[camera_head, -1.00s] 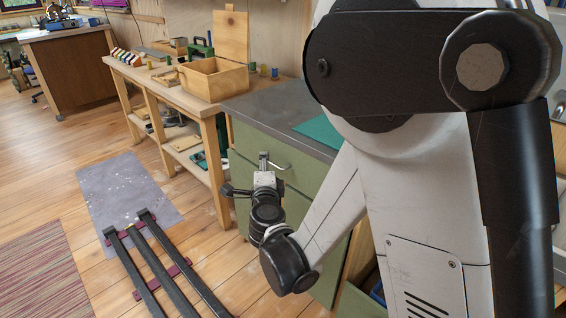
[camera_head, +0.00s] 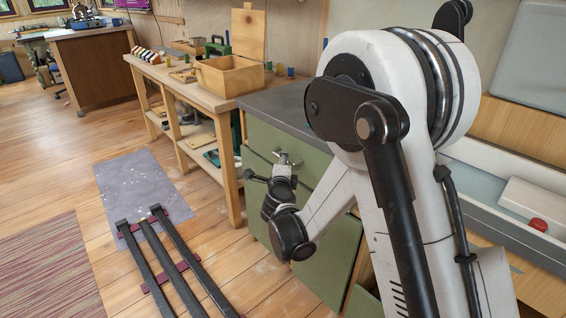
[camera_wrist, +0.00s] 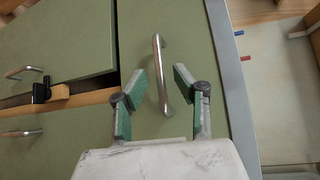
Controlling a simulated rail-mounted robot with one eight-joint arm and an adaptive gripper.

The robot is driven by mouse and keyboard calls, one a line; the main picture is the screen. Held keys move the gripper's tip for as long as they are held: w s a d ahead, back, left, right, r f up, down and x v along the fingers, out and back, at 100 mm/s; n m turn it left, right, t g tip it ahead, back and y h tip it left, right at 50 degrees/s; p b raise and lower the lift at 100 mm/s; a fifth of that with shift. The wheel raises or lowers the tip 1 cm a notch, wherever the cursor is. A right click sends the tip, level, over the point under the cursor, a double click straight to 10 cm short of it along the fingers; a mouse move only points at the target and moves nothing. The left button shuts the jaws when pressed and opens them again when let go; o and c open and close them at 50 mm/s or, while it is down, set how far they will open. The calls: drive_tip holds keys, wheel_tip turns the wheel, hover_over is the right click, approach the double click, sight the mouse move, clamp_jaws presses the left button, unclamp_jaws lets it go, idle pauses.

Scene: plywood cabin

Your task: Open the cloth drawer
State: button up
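A green drawer front (camera_wrist: 140,25) with a metal bar handle (camera_wrist: 157,75) lies under my gripper (camera_wrist: 160,78) in the wrist view. I see no label that marks which drawer is for cloth. The gripper's two fingers are spread, one on each side of the handle, with visible space between them and the bar. In the head view, my gripper (camera_head: 283,165) is at the handle (camera_head: 291,156) of the upper green front (camera_head: 262,135). The front appears closed there, and the gripper partly hides it.
Other green fronts (camera_wrist: 60,40) with handles lie left in the wrist view, beside a dark gap and a wood strip. The grey worktop (camera_head: 280,108) is above the drawers. A workbench holds an open wooden box (camera_head: 222,77). Dark rails (camera_head: 165,270) lie on the floor at left.

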drive_tip(key=shift+w+f+b, duration=0.2)
drive_tip(key=shift+w+b, duration=0.1)
drive_tip(key=shift+w, duration=1.25)
clamp_jaws()
